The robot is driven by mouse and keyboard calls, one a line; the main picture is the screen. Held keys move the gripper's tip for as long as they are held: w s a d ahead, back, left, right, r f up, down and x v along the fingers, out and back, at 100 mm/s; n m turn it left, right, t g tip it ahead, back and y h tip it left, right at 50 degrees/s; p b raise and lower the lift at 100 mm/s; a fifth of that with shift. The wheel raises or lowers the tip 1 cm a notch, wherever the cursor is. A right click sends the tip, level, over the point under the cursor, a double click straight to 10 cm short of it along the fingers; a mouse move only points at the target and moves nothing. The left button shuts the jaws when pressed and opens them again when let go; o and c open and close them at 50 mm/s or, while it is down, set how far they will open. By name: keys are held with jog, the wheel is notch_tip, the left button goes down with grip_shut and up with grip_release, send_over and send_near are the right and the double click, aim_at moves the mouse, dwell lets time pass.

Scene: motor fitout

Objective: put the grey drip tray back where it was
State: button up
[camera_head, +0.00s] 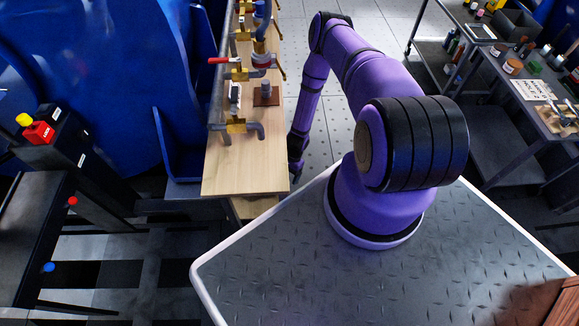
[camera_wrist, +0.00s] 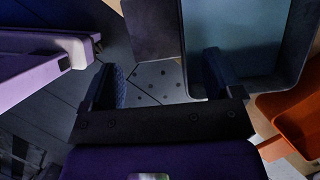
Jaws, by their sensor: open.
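My gripper (camera_wrist: 165,78) is open in the wrist view, its two dark fingers apart with dotted floor plate showing between them. A grey-blue, tray-like shape (camera_wrist: 235,38) with a dark rim and rounded lower corners fills the upper right of that view. It looks like the drip tray, but I cannot be sure. The right finger overlaps its lower left rim in the picture; I cannot tell whether they touch. In the head view my arm reaches down beside the wooden bench top (camera_head: 245,160), and no grey drip tray can be made out there.
Valves and pipes (camera_head: 240,75) stand along the bench. An orange bin-like object (camera_wrist: 298,118) is at the right of the wrist view. A cart with tools (camera_head: 545,90) stands at the right, and a black stand with a red button box (camera_head: 38,132) at the left.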

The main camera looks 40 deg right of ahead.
jog(key=shift+x, duration=1.9)
jog(key=c, duration=1.2)
jog(key=shift+s+a, duration=0.1)
jog(key=shift+a, duration=0.05)
